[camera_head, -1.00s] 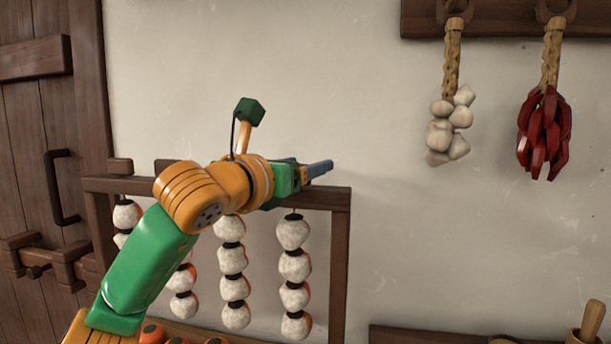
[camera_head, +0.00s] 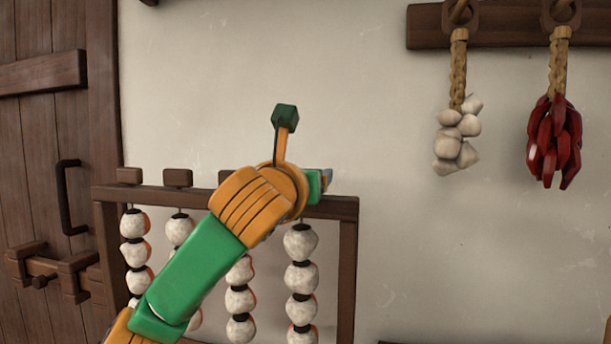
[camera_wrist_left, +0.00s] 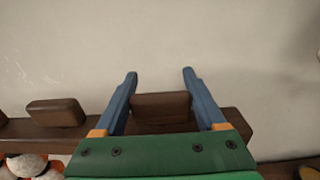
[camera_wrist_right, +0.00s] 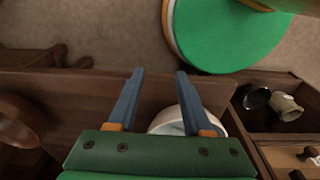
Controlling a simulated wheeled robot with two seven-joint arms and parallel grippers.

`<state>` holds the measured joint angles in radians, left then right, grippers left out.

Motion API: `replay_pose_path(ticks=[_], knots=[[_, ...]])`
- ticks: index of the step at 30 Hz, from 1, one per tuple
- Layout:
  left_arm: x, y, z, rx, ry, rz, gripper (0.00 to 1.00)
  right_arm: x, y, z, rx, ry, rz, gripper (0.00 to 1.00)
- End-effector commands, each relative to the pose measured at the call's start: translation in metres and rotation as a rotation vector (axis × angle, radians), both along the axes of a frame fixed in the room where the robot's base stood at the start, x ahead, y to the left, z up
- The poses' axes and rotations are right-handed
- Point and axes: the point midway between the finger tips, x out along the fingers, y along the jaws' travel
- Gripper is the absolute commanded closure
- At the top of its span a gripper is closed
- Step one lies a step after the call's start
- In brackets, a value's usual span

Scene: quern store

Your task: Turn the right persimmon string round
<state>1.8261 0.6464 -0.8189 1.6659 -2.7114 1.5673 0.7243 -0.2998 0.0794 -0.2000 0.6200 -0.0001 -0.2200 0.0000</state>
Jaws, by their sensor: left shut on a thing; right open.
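The right persimmon string (camera_head: 300,270) hangs from the rail of a dark wooden rack (camera_head: 345,208). In the left wrist view, the left gripper (camera_wrist_left: 160,76) is shut on a wooden block (camera_wrist_left: 160,107) on top of the rail, one blue finger at each side. My right gripper (camera_wrist_right: 160,75) is open and empty, seen only in the right wrist view.
Other persimmon strings (camera_head: 136,240) hang to the left, partly behind my left arm. Their blocks (camera_head: 178,178) stand on the rail. Garlic (camera_head: 458,140) and red peppers (camera_head: 547,140) hang at the upper right. A white bowl (camera_wrist_right: 178,122) is close to my right gripper.

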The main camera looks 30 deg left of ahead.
Motion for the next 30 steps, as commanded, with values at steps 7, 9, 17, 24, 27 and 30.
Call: replay_pose_path(ticks=[7,9,17,24,27,30], knots=[[0.000,0.001,0.000,0.000,-0.001,0.002,0.00,0.000,0.000,0.000,0.000,0.000,0.000,0.50],[0.000,0.001,0.000,0.000,0.000,0.001,0.00,0.000,0.000,0.000,0.000,0.000,0.000,0.50],[-0.020,-0.006,-0.005,0.001,-0.005,-0.001,0.00,0.000,0.000,-0.017,0.000,0.000,0.000,0.50],[-0.063,-0.017,-0.002,0.001,-0.003,0.000,0.00,0.000,0.000,-0.035,0.000,0.000,0.000,0.50],[-0.068,-0.018,-0.001,0.001,-0.001,0.001,0.00,0.000,0.000,-0.035,0.000,0.000,0.000,0.50],[-0.068,-0.018,0.000,0.001,0.000,0.001,0.00,0.000,0.000,-0.034,0.000,0.000,0.000,0.50]])
